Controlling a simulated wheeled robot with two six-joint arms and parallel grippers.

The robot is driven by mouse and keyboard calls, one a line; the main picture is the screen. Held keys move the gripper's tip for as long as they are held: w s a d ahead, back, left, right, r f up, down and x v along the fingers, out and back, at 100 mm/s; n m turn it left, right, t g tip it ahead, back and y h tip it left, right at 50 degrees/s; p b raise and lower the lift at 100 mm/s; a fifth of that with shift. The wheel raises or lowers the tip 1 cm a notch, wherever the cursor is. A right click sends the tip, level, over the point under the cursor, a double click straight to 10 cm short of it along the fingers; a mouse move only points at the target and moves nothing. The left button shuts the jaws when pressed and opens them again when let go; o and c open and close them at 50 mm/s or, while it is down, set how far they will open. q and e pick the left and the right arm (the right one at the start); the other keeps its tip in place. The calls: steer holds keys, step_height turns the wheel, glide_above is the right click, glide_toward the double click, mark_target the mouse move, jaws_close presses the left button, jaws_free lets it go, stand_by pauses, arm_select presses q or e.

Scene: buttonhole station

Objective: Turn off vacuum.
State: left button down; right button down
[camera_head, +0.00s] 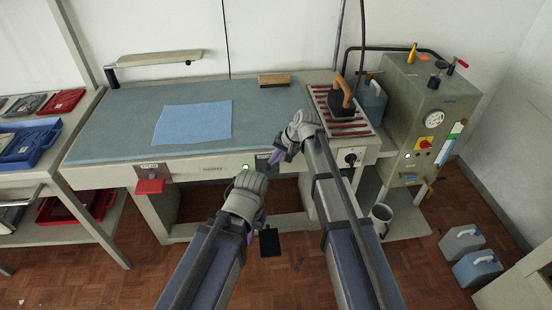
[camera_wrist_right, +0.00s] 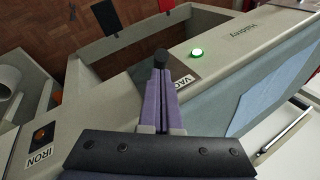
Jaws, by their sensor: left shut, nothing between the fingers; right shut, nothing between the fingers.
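The table front carries a plate labelled VAC (camera_wrist_right: 184,84), with a lit green lamp (camera_wrist_right: 196,53) beside it. The lamp also glows in the head view (camera_head: 245,167). A dark round knob (camera_wrist_right: 161,55) shows right at the tips of my right gripper (camera_wrist_right: 159,73); I cannot tell whether they touch. In the head view my right gripper (camera_head: 275,157) is shut and empty at the table's front edge, by the VAC plate. My left gripper (camera_head: 250,236) is lower, in front of the table, shut and empty, with its fingers mostly hidden.
A blue cloth (camera_head: 193,123) lies on the pressing table (camera_head: 120,125). An iron (camera_head: 342,98) stands on a striped rest at right, beside a steam generator (camera_head: 437,105) with a gauge. A black pedal (camera_head: 269,242) is below.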

steer(key=shift+s, duration=0.1)
steer(key=shift+s+f+t+b, duration=0.15)
steer(key=shift+t+b, duration=0.15)
steer(key=shift+b, duration=0.05)
steer(key=shift+s+f, duration=0.1)
steer(key=s+f+t+b, duration=0.1)
steer(key=t+b, duration=0.1)
steer(key=b, duration=0.1)
steer(key=f+n+t+b, duration=0.1)
steer(key=t+b, duration=0.1)
steer(key=b, duration=0.2)
steer(key=s+f+t+y+b, duration=0.1)
steer(key=t+b, duration=0.1)
steer(key=b, duration=0.2)
steer(key=shift+s+d+f+n+t, duration=0.1)
steer(key=shift+s+f+n+t, duration=0.05)
steer(key=shift+s+n+t, duration=0.2)
steer(key=shift+w, duration=0.1)
steer(key=shift+w+r+p, duration=0.35)
steer(key=shift+w, duration=0.3)
